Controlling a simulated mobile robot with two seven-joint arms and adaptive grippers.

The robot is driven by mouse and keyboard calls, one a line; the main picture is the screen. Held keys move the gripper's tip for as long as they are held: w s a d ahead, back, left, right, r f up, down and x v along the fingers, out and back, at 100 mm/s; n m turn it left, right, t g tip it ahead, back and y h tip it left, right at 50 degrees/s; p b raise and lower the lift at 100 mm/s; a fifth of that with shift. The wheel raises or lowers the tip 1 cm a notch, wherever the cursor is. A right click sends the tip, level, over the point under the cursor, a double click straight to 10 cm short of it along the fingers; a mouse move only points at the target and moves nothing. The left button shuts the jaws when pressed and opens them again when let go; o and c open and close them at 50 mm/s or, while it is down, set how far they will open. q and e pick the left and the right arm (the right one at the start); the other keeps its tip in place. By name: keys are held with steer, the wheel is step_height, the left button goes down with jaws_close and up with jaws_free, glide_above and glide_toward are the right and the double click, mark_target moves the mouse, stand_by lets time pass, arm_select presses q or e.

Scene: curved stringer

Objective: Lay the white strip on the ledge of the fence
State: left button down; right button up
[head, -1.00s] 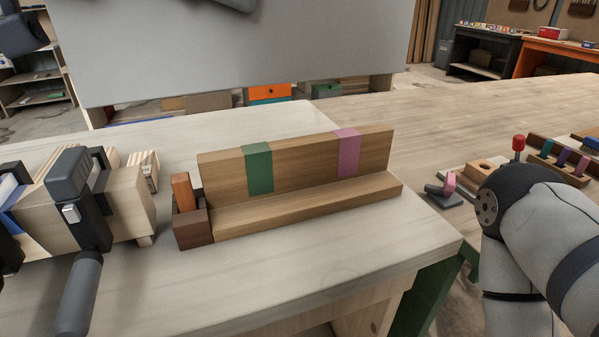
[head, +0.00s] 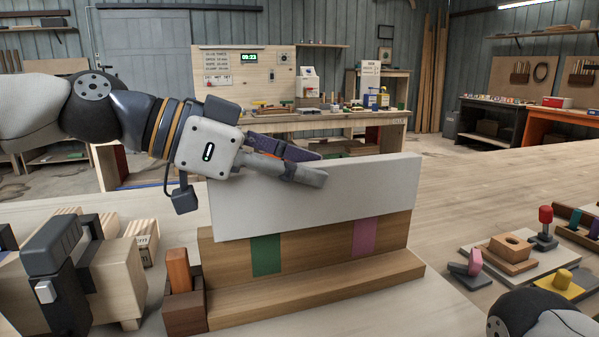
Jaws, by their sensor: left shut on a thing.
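The white strip (head: 320,203) is a long, pale grey-white board, standing on edge and slightly tilted, its right end higher. My left gripper (head: 305,165) is shut on its upper edge, left of the strip's right end. The wooden fence (head: 315,250) stands below, with a green band (head: 265,257) and a pink band (head: 364,238) on its upright face. The strip hides the top of that face and of both bands. Its lower edge is above the fence's ledge (head: 320,287), which is bare. I cannot tell whether strip and fence touch. My right gripper is out of view.
A small dark wooden box with an orange-brown block (head: 178,270) stands at the fence's left end. A wooden vise-like fixture (head: 80,275) is farther left.

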arm_select(q)
steer(key=shift+f, duration=0.6)
steer(key=c, duration=1.4)
jaws_free()
steer(key=shift+s+a+r, duration=0.15)
steer(key=shift+a+r, duration=0.55)
steer(key=shift+r, duration=0.3)
steer(key=v, duration=0.9)
steer(key=shift+s+a, duration=0.25)
steer(key=shift+a, duration=0.1)
steer(key=shift+s+a+r, duration=0.1)
steer(key=shift+a, duration=0.25)
